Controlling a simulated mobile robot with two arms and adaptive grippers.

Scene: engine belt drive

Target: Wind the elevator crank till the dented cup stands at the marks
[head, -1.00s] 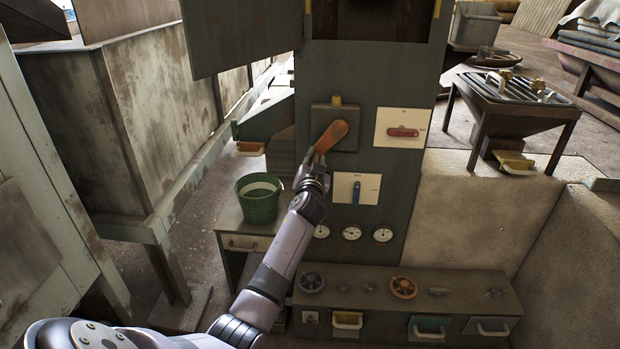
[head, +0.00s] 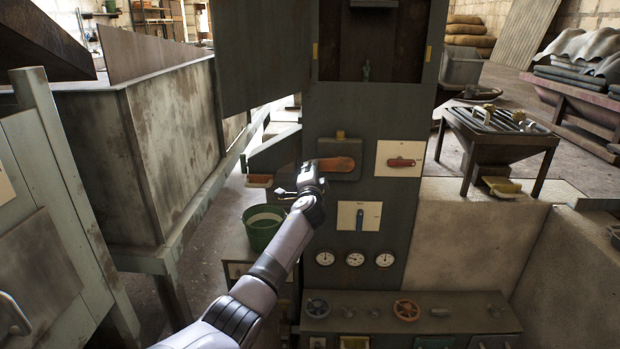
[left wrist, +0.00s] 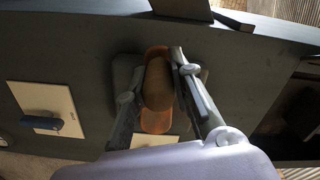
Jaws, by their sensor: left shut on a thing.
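The elevator crank (head: 337,164) is orange and sits on a grey plate on the green-grey column. It lies nearly level, its left end at my left gripper (head: 311,180). In the left wrist view, my left gripper (left wrist: 160,88) has a finger on each side of the brown handle, with the orange crank arm (left wrist: 156,122) behind it. Above, the column has an open shaft (head: 395,68) with yellow marks (head: 315,51) on its side edges. A small greenish piece (head: 366,71) stands in it; I cannot tell whether it is the dented cup. My right gripper is out of view.
A red-handled switch (head: 401,162) and a blue-handled switch (head: 360,218) are on pale plates near the crank. Gauges (head: 355,258) and a bench with handwheels (head: 406,310) are below. A green bucket (head: 262,232) stands left of the column.

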